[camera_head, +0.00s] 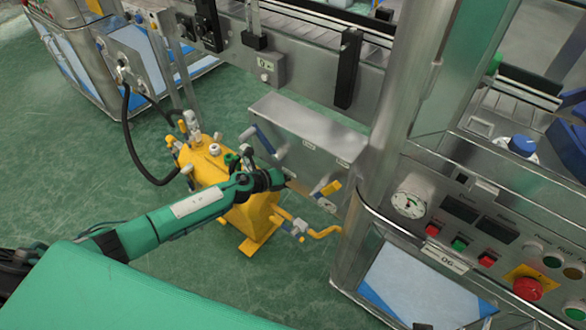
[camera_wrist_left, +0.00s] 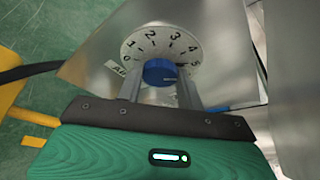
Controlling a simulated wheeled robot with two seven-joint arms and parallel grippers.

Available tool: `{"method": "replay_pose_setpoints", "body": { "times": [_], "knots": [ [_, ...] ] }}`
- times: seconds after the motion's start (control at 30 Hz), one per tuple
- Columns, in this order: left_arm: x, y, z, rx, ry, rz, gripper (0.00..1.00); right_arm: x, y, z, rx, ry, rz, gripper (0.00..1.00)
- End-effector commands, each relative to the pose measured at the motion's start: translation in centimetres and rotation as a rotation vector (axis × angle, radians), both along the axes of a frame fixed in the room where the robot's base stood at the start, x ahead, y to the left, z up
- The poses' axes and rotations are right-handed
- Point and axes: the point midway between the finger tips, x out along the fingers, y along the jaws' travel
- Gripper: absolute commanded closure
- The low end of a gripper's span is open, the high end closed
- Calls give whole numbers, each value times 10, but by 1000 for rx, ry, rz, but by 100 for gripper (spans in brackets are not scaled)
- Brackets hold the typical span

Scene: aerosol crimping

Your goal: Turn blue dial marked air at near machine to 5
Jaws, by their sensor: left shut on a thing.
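In the left wrist view, a blue dial (camera_wrist_left: 160,72) sits in the middle of a round white scale plate (camera_wrist_left: 146,44) with numbers up to 5. A small label, partly covered, seems to read AIR. My left gripper (camera_wrist_left: 160,90) has one finger on each side of the dial and is shut on it. I cannot tell which number the dial points to. In the head view my left gripper (camera_head: 285,182) is at the front of a grey metal box (camera_head: 300,130), and the dial is hidden there. My right gripper is not in view.
A yellow pump unit (camera_head: 210,165) with hoses stands left of the box.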

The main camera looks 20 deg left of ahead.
Motion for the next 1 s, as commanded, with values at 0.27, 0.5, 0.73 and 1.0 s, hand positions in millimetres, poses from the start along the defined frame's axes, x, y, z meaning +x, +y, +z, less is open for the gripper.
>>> {"method": "replay_pose_setpoints", "body": {
  "times": [0.27, 0.5, 0.73, 1.0],
  "knots": [
    [-1, -1, -1, 0, 3, -2, 41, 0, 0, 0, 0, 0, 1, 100],
    [-1, 0, -1, 0, 2, -1, 41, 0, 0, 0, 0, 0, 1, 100],
    [-22, 15, 7, 2, 2, -2, 41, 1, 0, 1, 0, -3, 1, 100],
    [-67, 47, 21, 2, 3, -2, 41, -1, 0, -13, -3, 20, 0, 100]
  ]
}}
